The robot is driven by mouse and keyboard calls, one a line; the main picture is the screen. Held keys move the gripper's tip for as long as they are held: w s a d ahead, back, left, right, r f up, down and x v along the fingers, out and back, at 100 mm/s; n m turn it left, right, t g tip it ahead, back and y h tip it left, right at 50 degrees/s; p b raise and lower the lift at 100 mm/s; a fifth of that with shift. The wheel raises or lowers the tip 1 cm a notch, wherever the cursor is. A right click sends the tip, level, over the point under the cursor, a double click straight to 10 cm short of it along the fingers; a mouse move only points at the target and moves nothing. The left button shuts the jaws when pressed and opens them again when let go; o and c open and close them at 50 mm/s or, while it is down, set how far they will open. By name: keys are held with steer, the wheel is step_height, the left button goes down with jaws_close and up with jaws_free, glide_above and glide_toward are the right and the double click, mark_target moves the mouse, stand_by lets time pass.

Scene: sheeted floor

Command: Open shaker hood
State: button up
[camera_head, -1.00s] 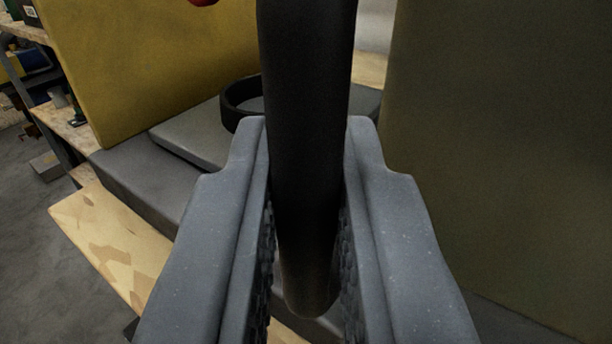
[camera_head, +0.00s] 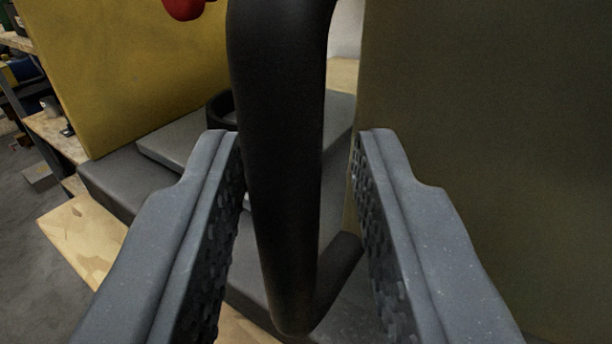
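A thick black bar handle (camera_head: 280,150) runs down the middle of the view, and its lower end bends back to the right. The handle appears to belong to the shaker hood, whose olive panel (camera_head: 480,150) fills the right side. My gripper (camera_head: 300,140) is open, with one finger on each side of the handle. The left finger is close to the handle, and a clear gap shows between the handle and the right finger. Behind them is the grey shaker platform (camera_head: 190,150) with a black ring (camera_head: 220,108) on it, partly hidden by the handle.
A yellow panel (camera_head: 130,70) stands behind at the left, with a red knob (camera_head: 184,8) at the top. A wooden board edge (camera_head: 85,240) lies below the grey base. Shelves (camera_head: 50,135) stand at far left, beside open grey floor (camera_head: 30,260).

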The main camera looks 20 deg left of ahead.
steer(key=shift+f, duration=0.1)
steer(key=b+v, duration=1.3)
steer(key=shift+s+d+b, duration=0.15)
steer(key=shift+s+b, duration=0.1)
steer(key=shift+b, duration=0.1)
stand_by(0.5)
steer(key=shift+s, duration=0.1)
stand_by(0.5)
